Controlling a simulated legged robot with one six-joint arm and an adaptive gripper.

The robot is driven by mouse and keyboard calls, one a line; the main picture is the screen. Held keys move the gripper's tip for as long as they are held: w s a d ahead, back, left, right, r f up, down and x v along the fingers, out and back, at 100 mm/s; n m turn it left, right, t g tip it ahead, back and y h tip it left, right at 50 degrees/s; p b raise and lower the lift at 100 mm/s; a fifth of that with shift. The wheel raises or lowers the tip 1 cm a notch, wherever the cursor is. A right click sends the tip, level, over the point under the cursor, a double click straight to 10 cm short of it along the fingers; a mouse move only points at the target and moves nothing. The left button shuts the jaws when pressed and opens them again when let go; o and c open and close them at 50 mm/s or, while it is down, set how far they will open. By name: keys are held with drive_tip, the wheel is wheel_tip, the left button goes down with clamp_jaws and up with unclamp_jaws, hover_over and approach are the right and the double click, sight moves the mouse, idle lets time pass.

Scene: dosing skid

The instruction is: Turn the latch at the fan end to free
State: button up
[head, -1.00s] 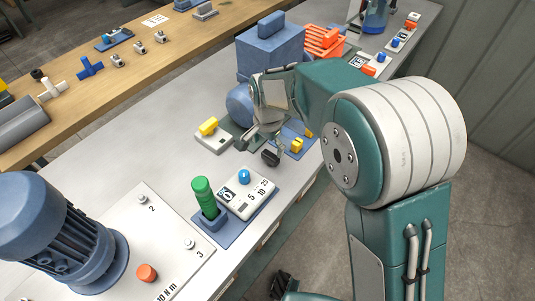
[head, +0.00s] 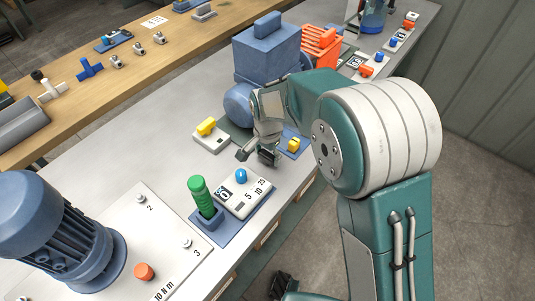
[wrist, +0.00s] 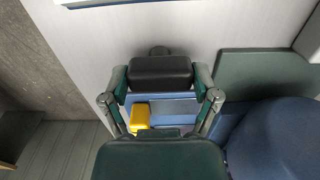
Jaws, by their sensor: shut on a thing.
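My gripper (head: 258,155) is low over the bench, in front of the blue machine's round end (head: 238,104). In the wrist view, my gripper (wrist: 160,80) has its fingers on both sides of a black block (wrist: 160,72) and is shut on it. A dark round knob (wrist: 159,50) shows just beyond the block. I cannot tell whether the block is the latch. A yellow piece (wrist: 140,117) sits on a blue plate beneath; it also shows in the head view (head: 293,144). Another yellow piece (head: 206,126) sits on a white block to the left.
A green handle (head: 201,193) stands in a blue holder beside a white panel with a blue knob (head: 241,176). A finned blue motor (head: 50,230) stands at lower left.

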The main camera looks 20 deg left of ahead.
drive_tip(key=shift+a+n, duration=0.1)
drive_tip(key=shift+n, duration=0.3)
drive_tip(key=n, duration=0.3)
drive_tip(key=shift+w+n, duration=0.1)
drive_tip(key=shift+n, duration=0.3)
drive_tip(key=n, duration=0.4)
drive_tip(key=shift+n, duration=0.3)
drive_tip(key=n, duration=0.8)
drive_tip(key=shift+r, duration=0.1)
drive_tip(key=shift+n, duration=0.5)
drive_tip(key=o, duration=1)
drive_tip(key=shift+c, duration=0.2)
drive_tip(key=shift+a, duration=0.1)
